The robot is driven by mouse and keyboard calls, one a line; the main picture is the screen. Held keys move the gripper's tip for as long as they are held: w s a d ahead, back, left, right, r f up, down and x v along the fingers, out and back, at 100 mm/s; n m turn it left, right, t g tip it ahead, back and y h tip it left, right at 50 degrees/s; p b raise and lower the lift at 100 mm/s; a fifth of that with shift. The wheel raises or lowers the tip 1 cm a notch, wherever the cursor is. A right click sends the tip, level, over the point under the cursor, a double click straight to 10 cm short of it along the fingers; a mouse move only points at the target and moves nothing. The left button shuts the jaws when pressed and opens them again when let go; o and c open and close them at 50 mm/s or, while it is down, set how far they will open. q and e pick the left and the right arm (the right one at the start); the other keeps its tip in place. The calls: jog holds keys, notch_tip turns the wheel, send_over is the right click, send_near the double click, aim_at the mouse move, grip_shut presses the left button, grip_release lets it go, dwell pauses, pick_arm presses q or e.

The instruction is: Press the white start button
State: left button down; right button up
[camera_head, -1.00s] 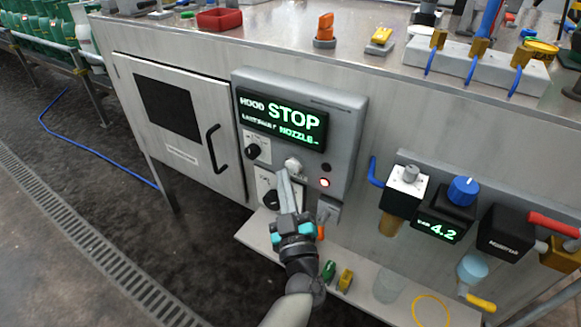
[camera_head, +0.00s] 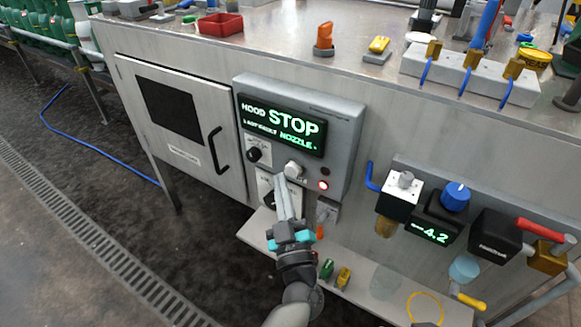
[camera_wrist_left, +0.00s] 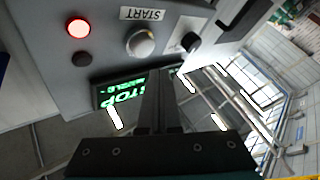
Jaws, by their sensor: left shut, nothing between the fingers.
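The white start button (camera_head: 293,170) is a round knob on the grey control box (camera_head: 346,120), below the display (camera_head: 282,124) reading STOP. In the left wrist view the button (camera_wrist_left: 141,42) sits by a START label (camera_wrist_left: 143,14). My left gripper (camera_head: 280,180) is shut and empty, its tips just below and left of the button in the head view. In the wrist view its closed fingers (camera_wrist_left: 159,75) point toward the panel, and the button stands clear of them. A gap seems to remain between tips and button. My right gripper is out of view.
A red lit lamp (camera_head: 323,185) is right of the button, and a black knob (camera_head: 254,154) is left of it. A cabinet door (camera_head: 178,120) stands left. Pressure fittings (camera_head: 440,215) are at right, above a low shelf (camera_head: 390,290).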

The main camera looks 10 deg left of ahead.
pick_arm(q)
jog(key=s+p, duration=0.1)
jog(key=s, duration=0.2)
jog(key=shift+s+a+f, duration=0.1)
jog(key=shift+s+a, duration=0.1)
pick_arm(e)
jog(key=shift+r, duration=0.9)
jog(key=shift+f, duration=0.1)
